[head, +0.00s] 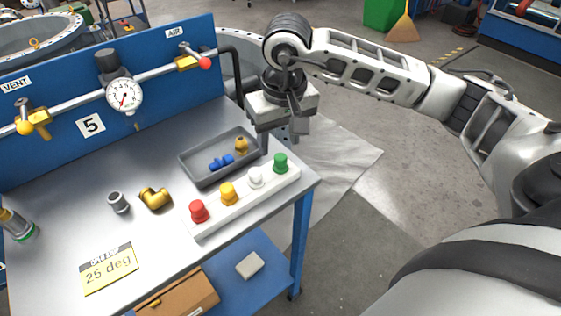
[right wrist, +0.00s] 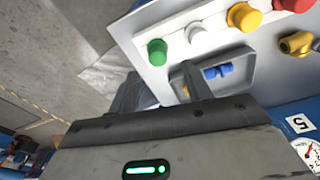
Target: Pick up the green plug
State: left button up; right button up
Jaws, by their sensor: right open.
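The green plug (head: 281,163) stands upright at the right end of a white holder strip (head: 243,205) near the table's right edge. In the right wrist view the green plug (right wrist: 157,50) shows beyond my fingers, apart from them. My right gripper (head: 282,138) is open, points down, and is above and behind the green plug in the head view. In the right wrist view its two fingers (right wrist: 160,88) are spread with nothing between them. My left gripper is not in view.
White (head: 256,177), yellow (head: 228,193) and red plugs (head: 199,211) share the strip. A grey tray (head: 196,178) with blue and brass parts lies just behind. A blue panel (head: 65,95) with gauge (head: 124,96) and pipe stands at the back. A brass elbow (head: 155,199) lies left.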

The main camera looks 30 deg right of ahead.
aim_at(281, 157)
notch_tip(281, 157, down, 5)
jog(key=shift+d+f+p, duration=0.1)
jog(key=shift+p, duration=0.5)
jog(key=c, duration=1)
jog(key=shift+r, duration=0.2)
